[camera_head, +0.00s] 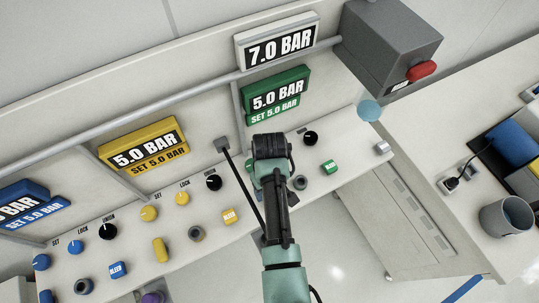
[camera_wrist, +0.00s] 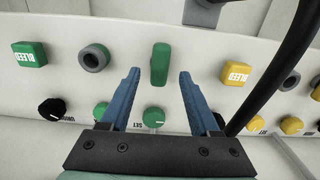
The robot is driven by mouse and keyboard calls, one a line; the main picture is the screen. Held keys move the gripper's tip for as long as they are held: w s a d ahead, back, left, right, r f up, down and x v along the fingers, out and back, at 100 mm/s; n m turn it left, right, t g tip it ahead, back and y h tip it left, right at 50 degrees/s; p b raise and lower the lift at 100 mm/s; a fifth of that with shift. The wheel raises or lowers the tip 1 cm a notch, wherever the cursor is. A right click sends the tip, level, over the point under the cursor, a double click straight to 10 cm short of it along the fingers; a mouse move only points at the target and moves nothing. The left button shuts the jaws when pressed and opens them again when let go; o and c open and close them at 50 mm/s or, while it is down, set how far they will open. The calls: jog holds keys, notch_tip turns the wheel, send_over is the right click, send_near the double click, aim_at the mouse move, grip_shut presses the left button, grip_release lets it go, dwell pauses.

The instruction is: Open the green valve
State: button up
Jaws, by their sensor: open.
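The green valve (camera_wrist: 160,64) is an upright oblong green handle on the pale panel, in the upper middle of the wrist view. My gripper (camera_wrist: 160,76) is open, with its two blue fingers to the left and right of the valve's lower end in that picture. The fingers look apart from the handle, and I cannot tell how deep they reach. In the head view my wrist covers the place of the valve. The green display (camera_head: 277,95) above it reads 5.0 BAR, SET 5.0 BAR.
A green BLEED button (camera_wrist: 29,54) and a grey ring port (camera_wrist: 94,58) sit left of the valve in the wrist view. Green SET (camera_wrist: 153,117) and LOCK knobs are below. A yellow BLEED button (camera_wrist: 236,73) is to the right. A red button box (camera_head: 421,70) stands upper right.

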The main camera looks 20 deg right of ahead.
notch_tip(320, 180, up, 10)
jog(key=b, duration=0.1)
jog(key=shift+f, duration=0.15)
dwell(0.5)
